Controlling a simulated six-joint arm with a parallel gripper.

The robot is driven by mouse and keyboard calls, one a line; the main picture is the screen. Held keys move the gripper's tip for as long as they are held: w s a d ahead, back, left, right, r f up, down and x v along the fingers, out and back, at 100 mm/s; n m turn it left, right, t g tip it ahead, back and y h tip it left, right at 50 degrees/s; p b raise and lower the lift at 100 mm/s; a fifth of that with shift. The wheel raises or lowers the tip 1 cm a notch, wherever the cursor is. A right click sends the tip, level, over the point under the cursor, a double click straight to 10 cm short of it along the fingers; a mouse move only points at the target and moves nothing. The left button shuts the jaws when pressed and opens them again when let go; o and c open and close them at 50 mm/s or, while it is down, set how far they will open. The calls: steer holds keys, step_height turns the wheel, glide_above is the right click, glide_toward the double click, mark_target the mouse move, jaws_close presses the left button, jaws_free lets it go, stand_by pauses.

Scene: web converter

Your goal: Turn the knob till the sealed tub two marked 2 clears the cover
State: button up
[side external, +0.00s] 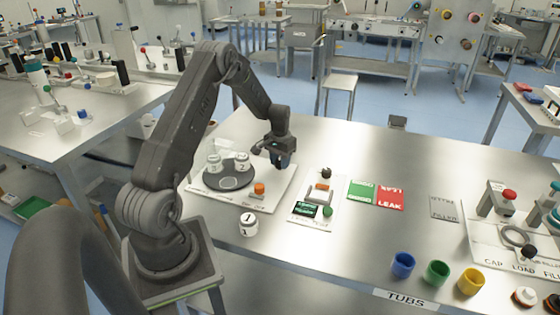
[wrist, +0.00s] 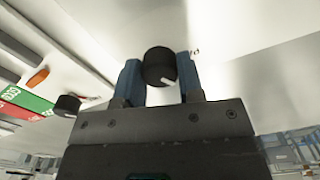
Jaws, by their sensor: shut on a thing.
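In the wrist view my gripper (wrist: 160,75) has its two blue fingers either side of a round black knob (wrist: 160,64) with a white pointer line, shut on it. In the side view my gripper (side external: 282,163) is low at the right rear of a white plate (side external: 285,190), and it hides the knob there. A dark round turntable (side external: 212,182) on the plate carries a white tub (side external: 213,164) and another white tub (side external: 242,163). Their marks are too small to read surely. A tub marked 1 (side external: 249,226) stands on the table in front. I cannot make out the cover.
An orange button (side external: 259,188) is on the plate. Green (side external: 361,190) and red (side external: 391,197) pads lie beyond. Blue, green and yellow cups stand at the front right.

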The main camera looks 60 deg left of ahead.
steer(key=m, duration=0.5)
steer(key=shift+m, duration=0.3)
stand_by(0.4)
steer(key=o, duration=0.9)
steer(key=shift+r, duration=0.1)
step_height(320, 180, up, 14)
steer(key=shift+f, duration=0.2)
